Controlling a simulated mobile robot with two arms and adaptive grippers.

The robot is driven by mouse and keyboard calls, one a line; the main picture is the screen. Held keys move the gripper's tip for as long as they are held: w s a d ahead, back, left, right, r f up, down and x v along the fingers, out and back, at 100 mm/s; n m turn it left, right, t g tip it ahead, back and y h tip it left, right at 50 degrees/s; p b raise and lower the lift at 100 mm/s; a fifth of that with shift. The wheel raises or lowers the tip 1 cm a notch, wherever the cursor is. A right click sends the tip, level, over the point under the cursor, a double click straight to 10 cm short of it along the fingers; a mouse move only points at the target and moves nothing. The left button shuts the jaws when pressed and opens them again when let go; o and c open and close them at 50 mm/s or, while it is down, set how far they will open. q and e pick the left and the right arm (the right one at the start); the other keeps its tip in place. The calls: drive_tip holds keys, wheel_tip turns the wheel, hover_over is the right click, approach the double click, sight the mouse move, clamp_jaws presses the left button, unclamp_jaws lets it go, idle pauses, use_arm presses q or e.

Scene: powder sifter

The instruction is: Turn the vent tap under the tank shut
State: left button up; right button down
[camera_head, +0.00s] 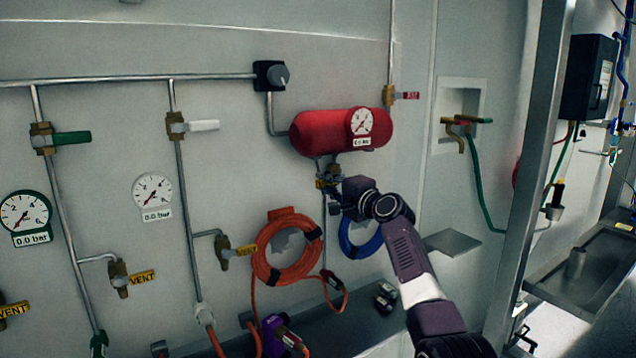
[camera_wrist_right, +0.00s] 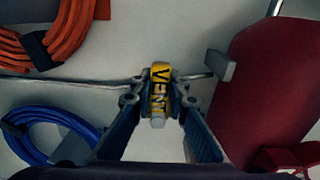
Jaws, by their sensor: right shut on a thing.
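The red tank (camera_head: 312,134) is mounted on the wall, with a round gauge on its right end. It also fills the right side of the right wrist view (camera_wrist_right: 268,90). The vent tap (camera_head: 327,182) hangs under the tank, partly hidden by my gripper. In the right wrist view its yellow VENT handle (camera_wrist_right: 159,88) lies between my fingertips. My right gripper (camera_head: 334,197) is shut on this handle, with a finger on either side of it (camera_wrist_right: 160,102). The handle's exact angle to the pipe is hard to tell. My left gripper is not in view.
An orange hose coil (camera_head: 262,257) and a blue hose coil (camera_head: 346,240) hang below the tank, close to my right arm. Other yellow VENT taps (camera_head: 142,276) sit on pipes at the left. A dark shelf (camera_head: 345,325) with a purple tool (camera_head: 273,328) lies underneath.

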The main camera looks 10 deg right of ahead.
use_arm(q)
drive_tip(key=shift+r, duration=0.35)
use_arm(e)
drive_tip(key=shift+r+m, duration=0.25)
drive_tip(key=shift+m, duration=0.05)
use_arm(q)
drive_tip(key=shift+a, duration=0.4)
use_arm(e)
drive_tip(key=c, duration=1.8)
unclamp_jaws()
drive_tip(key=shift+c, duration=0.2)
drive_tip(key=v, duration=1.2)
